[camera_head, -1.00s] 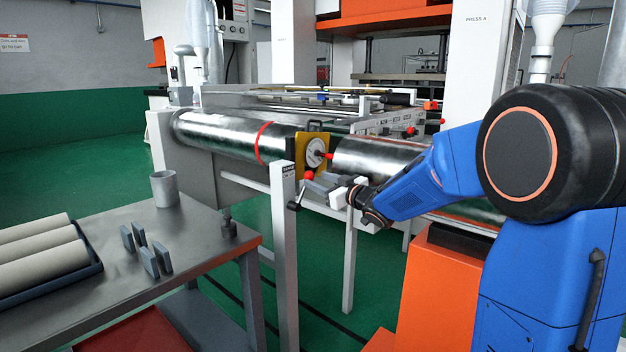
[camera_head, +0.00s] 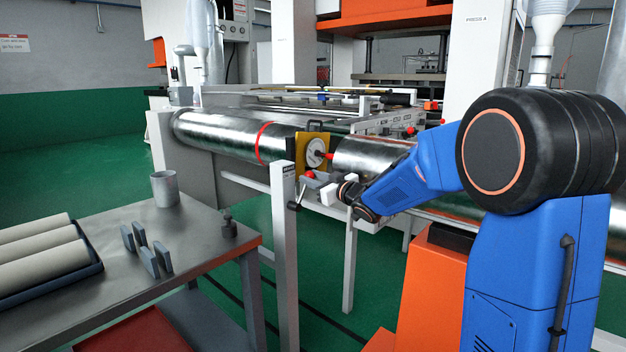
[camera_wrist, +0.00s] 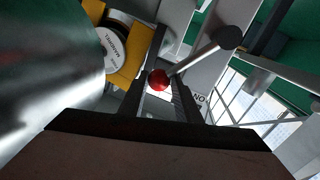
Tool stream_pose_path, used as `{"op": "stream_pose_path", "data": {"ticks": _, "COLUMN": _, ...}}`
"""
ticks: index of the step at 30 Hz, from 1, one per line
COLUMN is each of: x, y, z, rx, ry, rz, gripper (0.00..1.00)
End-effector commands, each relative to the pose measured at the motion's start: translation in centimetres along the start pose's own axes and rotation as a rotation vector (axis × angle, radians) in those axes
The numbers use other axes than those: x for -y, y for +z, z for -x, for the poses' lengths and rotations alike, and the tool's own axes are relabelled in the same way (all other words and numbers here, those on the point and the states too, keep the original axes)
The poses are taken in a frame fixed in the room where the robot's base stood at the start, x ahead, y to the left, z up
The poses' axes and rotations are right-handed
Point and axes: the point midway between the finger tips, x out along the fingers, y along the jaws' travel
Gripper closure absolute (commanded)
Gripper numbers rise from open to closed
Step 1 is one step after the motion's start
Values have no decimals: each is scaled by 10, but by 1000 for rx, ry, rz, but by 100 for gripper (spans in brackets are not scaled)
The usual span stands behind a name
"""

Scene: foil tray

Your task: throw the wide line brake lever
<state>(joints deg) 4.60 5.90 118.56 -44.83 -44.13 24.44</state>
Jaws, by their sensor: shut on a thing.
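A yellow plate with a round dial (camera_head: 315,152) and another red knob stands just above. Steel rollers (camera_head: 215,132) lie behind. A grey table (camera_head: 120,265) is at left.

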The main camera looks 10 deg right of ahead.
Motion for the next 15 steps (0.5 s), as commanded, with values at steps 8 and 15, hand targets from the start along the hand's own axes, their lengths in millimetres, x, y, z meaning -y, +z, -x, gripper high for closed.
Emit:
{"op": "stream_pose_path", "data": {"ticks": 8, "x": 4, "y": -4, "z": 1, "rx": -10, "ry": 4, "rz": 61, "gripper": 100}}
{"op": "stream_pose_path", "data": {"ticks": 15, "x": 19, "y": -14, "z": 5, "rx": -42, "ry": 8, "rz": 221, "gripper": 100}}
